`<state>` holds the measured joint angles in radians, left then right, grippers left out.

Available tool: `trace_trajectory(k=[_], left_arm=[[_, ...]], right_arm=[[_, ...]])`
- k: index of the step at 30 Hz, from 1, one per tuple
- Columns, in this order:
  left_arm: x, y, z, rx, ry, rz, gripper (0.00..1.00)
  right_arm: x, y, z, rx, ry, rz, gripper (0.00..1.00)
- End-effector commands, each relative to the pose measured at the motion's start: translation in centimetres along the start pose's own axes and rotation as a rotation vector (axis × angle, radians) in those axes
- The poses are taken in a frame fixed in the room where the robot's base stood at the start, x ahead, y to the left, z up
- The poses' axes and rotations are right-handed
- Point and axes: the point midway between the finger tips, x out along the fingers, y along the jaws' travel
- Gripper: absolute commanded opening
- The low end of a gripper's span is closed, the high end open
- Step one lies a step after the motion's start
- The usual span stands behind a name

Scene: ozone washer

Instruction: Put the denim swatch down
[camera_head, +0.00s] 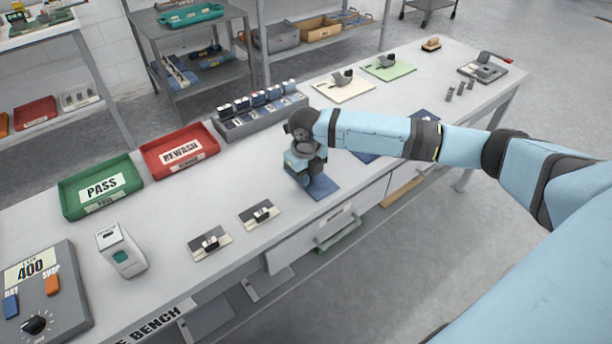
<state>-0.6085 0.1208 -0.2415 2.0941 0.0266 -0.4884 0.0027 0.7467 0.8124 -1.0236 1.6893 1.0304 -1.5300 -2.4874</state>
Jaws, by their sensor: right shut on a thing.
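My right arm reaches in from the right, and my right gripper (305,180) points down at the front edge of the workbench (180,278). It is shut on a blue denim swatch (324,188). The swatch looks flat and lies close over the bench top; I cannot tell whether it touches it. The gripper hides the swatch's back left part. My left gripper is out of view.
Left of the gripper lie two small cards with dark clips (262,214). Behind are a green PASS tray (72,206), a red REWASH tray (158,164) and a grey rack (258,120). Another blue piece (366,157) lies partly under my arm.

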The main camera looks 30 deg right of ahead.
Motion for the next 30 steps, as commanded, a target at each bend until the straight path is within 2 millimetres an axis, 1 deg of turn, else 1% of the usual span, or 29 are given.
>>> trace_trajectory(k=[8,9,12,19,22,26,30], left_arm=[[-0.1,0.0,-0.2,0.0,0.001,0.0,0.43],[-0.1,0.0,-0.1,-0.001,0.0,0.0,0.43],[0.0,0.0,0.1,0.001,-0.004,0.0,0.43],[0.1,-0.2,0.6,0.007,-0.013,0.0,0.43],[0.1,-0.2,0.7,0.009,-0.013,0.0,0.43],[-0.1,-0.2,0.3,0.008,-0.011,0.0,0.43],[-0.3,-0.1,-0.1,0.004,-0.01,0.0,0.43]], right_arm=[[0.1,0.0,0.0,0.0,0.0,0.0,0.0],[0.2,0.0,0.0,0.0,0.0,0.0,0.22],[0.1,0.0,0.0,0.0,0.0,0.0,0.43],[0.1,0.0,0.0,0.0,0.0,0.0,0.43],[-0.2,0.0,0.1,0.0,-0.002,0.0,0.43],[-2.0,-0.1,0.1,0.001,-0.004,0.0,0.43],[-5.0,0.0,0.1,0.0,-0.005,0.0,0.43]])
